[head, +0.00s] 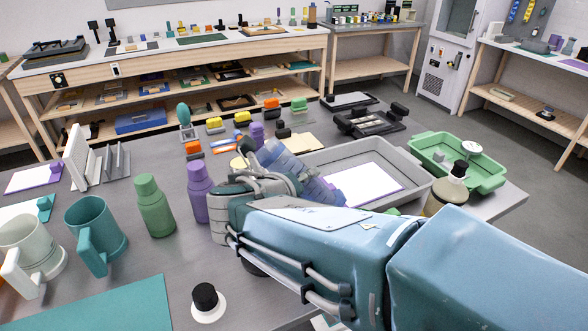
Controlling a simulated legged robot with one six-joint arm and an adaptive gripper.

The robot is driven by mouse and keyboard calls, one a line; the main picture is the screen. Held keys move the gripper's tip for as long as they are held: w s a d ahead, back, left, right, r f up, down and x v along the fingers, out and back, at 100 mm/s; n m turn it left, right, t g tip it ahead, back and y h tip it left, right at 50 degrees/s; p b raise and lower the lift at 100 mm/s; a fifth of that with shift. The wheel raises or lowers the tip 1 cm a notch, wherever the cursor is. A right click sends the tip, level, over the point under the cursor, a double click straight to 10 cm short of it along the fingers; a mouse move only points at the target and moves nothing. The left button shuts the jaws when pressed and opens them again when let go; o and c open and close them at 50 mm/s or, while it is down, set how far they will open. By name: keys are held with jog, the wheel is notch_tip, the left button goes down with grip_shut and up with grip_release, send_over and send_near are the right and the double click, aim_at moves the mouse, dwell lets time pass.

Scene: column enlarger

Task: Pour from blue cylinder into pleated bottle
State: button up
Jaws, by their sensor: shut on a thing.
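My gripper (262,184) is in the middle of the head view, above the grey table. It is shut on the blue cylinder (300,170), a translucent blue piece with bands across it. The cylinder is strongly tilted, with one end up-left and the other down-right, near the grey tray's left side. My gripper and arm hide part of it. I cannot make out a pleated bottle for sure; the area under and behind my gripper is hidden. A pale bottle with a black cap (447,190) stands behind my forearm, partly covered, and pleats cannot be told on it.
A green bottle (155,206) and a purple bottle (200,191) stand left of my gripper. Teal (96,232) and white (30,248) mugs stand farther left. A grey tray (408,178) and a green tray (485,182) lie to the right. A black-knobbed white piece (207,303) is in front.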

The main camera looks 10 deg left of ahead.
jog(key=shift+d+f, duration=0.25)
jog(key=shift+s+d+f, duration=0.1)
jog(key=shift+d+f, duration=0.25)
jog(key=shift+f, duration=0.35)
jog(key=shift+a+f, duration=0.25)
jog(key=shift+f, duration=0.5)
jog(key=shift+a, duration=0.25)
jog(key=shift+r+n+h, duration=0.5)
jog(key=shift+r+n, duration=0.1)
jog(key=shift+r, duration=0.1)
jog(key=shift+d+r+n+h, duration=0.15)
jog(key=shift+r+n+h, duration=0.15)
jog(key=shift+r, duration=0.1)
jog(key=shift+d+f, duration=0.1)
jog(key=shift+d, duration=0.3)
jog(key=shift+s+a+f, duration=0.15)
jog(key=shift+a+f, duration=0.2)
jog(key=shift+f, duration=0.35)
jog(key=shift+r+n+h, duration=0.4)
jog(key=shift+r+n, duration=0.05)
jog(key=shift+n, duration=0.05)
jog(key=shift+d+r+n, duration=0.15)
jog(key=shift+r+n, duration=0.15)
jog(key=shift+r, duration=0.1)
